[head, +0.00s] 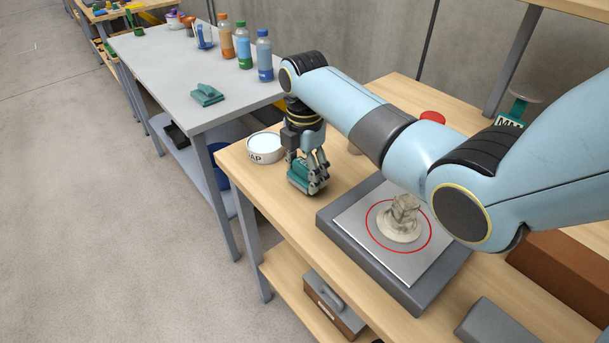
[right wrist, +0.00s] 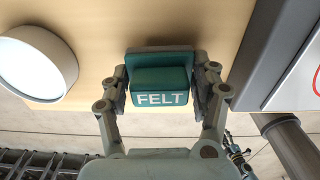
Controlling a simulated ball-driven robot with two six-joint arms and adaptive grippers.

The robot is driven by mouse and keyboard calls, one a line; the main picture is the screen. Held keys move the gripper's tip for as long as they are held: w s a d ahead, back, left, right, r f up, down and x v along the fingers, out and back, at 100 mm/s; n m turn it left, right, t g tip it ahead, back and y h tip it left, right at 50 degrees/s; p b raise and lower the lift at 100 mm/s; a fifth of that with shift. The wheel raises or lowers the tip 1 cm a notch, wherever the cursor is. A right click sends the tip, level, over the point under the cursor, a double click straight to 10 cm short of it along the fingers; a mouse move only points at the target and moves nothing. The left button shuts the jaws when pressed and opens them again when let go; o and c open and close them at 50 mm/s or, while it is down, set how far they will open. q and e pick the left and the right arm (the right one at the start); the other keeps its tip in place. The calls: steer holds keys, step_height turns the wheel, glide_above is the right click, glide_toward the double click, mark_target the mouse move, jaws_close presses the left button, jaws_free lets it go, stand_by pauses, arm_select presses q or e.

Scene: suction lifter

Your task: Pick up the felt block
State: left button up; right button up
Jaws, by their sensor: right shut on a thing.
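The felt block (right wrist: 160,84) is teal with the word FELT on its side, and it sits between the two fingers of my right gripper (right wrist: 166,92) in the right wrist view. The fingers touch it on both sides. In the head view my right gripper (head: 309,180) points down at the near left corner of the wooden bench, shut on the felt block (head: 300,178), which is partly hidden by the fingers. I cannot tell whether the block touches the bench top. My left gripper is not in view.
A white tub (head: 265,149) stands just left of the gripper. A grey plate device (head: 345,232) with a red ring and a beige lump lies to the right. A grey table (head: 160,65) holds bottles and a teal item (head: 206,95). The bench edge is close.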

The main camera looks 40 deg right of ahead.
steer(key=r, duration=0.1)
steer(key=s+r, duration=0.1)
steer(key=r, duration=0.1)
steer(key=shift+d, duration=0.1)
steer(key=s+d+r, duration=0.1)
steer(key=s+r, duration=0.5)
steer(key=s, duration=0.4)
steer(key=shift+s+d+r, duration=0.3)
steer(key=shift+d, duration=0.1)
